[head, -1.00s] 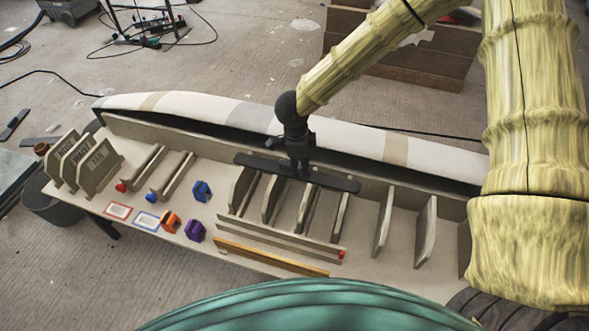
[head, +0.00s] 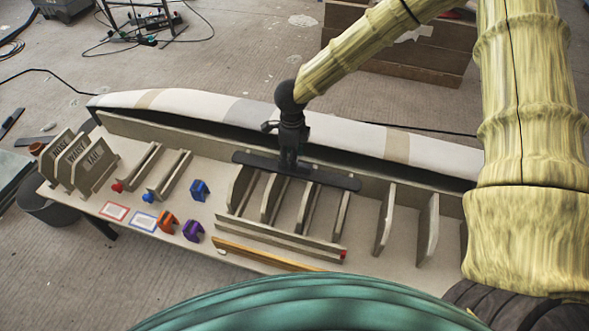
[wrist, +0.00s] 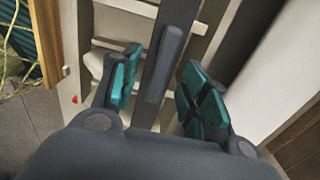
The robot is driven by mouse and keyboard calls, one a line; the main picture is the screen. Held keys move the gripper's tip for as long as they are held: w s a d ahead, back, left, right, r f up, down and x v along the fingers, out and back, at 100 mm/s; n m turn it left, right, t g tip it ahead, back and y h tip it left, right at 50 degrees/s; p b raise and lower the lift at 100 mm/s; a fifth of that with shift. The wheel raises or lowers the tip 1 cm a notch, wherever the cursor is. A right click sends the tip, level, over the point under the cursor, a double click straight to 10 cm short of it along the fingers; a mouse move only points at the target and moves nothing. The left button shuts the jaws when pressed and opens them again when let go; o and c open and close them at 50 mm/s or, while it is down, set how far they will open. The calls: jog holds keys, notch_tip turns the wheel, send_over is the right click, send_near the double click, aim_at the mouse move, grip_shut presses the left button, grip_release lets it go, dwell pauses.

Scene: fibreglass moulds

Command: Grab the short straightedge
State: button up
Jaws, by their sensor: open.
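A dark straight bar (head: 330,179), which looks like the short straightedge, lies across the tops of several upright ribs in the middle of the bench. In the wrist view the bar (wrist: 165,65) has a raised grip along it and runs between my fingers. My gripper (head: 290,165) is above the middle of the bar. Its teal-padded fingers (wrist: 160,85) are open, one on each side of the grip, with gaps showing. The head view does not show how low the fingertips reach.
A long pale mould (head: 240,108) runs behind the bench (head: 350,262). Labelled upright plates (head: 80,160) stand at the left, near small blue, orange and purple pieces (head: 192,231). A wooden strip (head: 265,254) lies at the front. More upright ribs (head: 428,225) stand at the right.

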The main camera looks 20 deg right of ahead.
jog(key=shift+d+f, duration=0.2)
jog(key=shift+f, duration=1)
jog(key=shift+d+f, duration=0.2)
jog(key=shift+f, duration=0.95)
grip_shut()
